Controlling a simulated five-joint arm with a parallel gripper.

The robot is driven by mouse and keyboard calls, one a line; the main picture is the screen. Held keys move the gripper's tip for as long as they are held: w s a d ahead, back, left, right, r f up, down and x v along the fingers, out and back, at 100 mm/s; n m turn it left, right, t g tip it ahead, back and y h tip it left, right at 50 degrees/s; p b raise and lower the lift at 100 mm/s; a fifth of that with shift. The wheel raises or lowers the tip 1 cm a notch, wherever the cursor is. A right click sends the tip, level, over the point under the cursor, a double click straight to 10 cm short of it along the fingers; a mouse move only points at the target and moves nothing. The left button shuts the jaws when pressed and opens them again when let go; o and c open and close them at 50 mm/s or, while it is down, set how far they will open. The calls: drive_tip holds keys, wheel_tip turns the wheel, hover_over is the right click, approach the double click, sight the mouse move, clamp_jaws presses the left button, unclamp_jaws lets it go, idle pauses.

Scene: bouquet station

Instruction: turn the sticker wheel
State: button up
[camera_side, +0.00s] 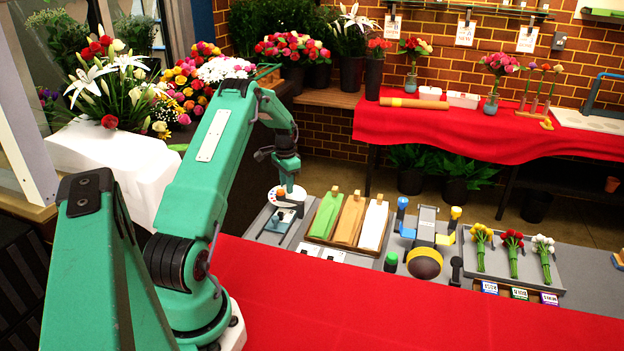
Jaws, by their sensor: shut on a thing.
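The sticker wheel (295,200) looks like a small white disc with coloured spots, at the left end of the grey work surface. My gripper (289,187) points down at it from above, its fingertips at the middle of the disc. It is shut on a part of the wheel that the fingers mostly hide, probably a central knob. The gripper is small in this view, so the exact contact does not show.
A tray (309,238) with green, orange and white strips lies right of the wheel. Further right are a yellow-and-grey device (426,225), a green button (391,261) and a flower tray (553,272) with three small bunches. Red cloth (400,315) in front is bare.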

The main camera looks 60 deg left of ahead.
drive_tip(key=n, duration=0.3)
drive_tip(key=shift+n, duration=0.4)
drive_tip(key=n, duration=0.4)
drive_tip(key=shift+n, duration=0.3)
drive_tip(key=n, duration=0.4)
drive_tip(key=shift+n, duration=2)
drive_tip(key=o, duration=1)
drive_tip(key=shift+r, duration=0.15)
drive_tip(key=shift+r, duration=3.8)
